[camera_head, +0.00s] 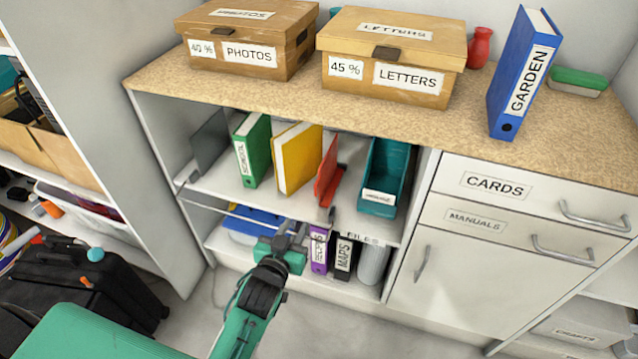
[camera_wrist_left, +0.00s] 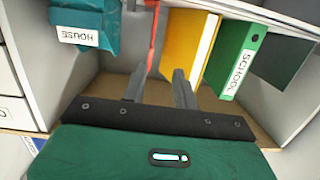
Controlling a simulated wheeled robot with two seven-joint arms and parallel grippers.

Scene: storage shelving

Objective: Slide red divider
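The red divider (camera_head: 327,172) stands upright on the middle shelf, between the yellow binder (camera_head: 297,158) and the teal box (camera_head: 384,175). In the left wrist view the red divider (camera_wrist_left: 153,35) shows as a thin strip above my fingers, beside the yellow binder (camera_wrist_left: 188,42). My left gripper (camera_head: 294,232) is in front of the shelving, below and in front of the divider. In the left wrist view its two fingers (camera_wrist_left: 158,68) stand apart with nothing between them, and I see no contact with the divider. My right gripper is out of view.
A green binder (camera_head: 251,148) and a dark grey divider (camera_head: 209,142) stand left of the yellow binder. A rail (camera_head: 255,217) runs along the shelf front. The lower shelf holds a purple binder (camera_head: 319,251) and a black one (camera_head: 344,256). Boxes stand on the countertop (camera_head: 290,95).

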